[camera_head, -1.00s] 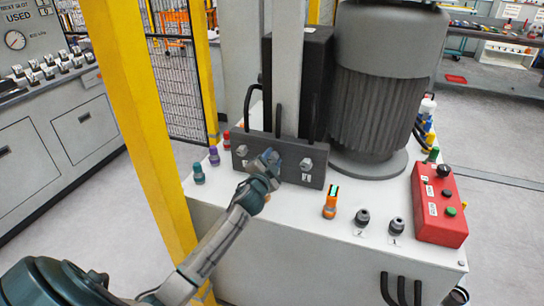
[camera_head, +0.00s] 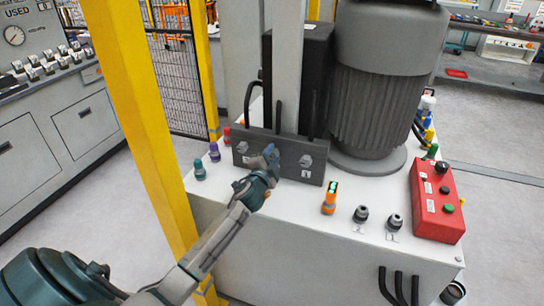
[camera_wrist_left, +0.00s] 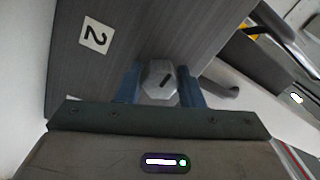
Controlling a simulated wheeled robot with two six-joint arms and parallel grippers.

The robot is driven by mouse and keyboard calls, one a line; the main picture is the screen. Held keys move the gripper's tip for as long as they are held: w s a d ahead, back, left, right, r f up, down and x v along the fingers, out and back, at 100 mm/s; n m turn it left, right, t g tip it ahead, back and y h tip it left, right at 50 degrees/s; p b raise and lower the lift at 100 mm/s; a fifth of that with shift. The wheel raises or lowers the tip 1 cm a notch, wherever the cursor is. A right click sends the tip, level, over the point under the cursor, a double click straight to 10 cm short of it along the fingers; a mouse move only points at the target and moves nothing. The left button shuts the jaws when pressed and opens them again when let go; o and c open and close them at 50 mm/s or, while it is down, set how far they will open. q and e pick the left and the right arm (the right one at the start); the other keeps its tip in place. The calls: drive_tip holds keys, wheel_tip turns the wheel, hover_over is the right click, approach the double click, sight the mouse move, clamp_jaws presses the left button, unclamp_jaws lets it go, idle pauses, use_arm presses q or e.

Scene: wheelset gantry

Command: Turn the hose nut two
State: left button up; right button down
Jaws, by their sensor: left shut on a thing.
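Hose nut two (camera_wrist_left: 158,79) is a grey hex nut with a short dark mark on its face, on a dark manifold block (camera_head: 285,177). In the left wrist view it lies between the two blue fingers of my left gripper (camera_wrist_left: 158,88), which is shut on it. A white label "2" (camera_wrist_left: 96,36) is on the block nearby. In the head view my left gripper (camera_head: 271,156) is at the middle of the block and hides this nut. Another nut (camera_head: 242,147) is to its left and one (camera_head: 306,161) to its right. My right gripper is out of view.
An orange device (camera_head: 330,197), two dark fittings (camera_head: 361,214) and a red button box (camera_head: 437,203) are on the white top to the right.

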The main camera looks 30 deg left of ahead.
use_arm(q)
drive_tip(key=o, duration=1)
drive_tip(key=b+v, duration=0.2)
drive_tip(key=v, duration=0.8)
drive_tip(key=shift+s, duration=0.4)
drive_tip(key=shift+d+f, duration=0.1)
drive_tip(key=shift+d, duration=0.05)
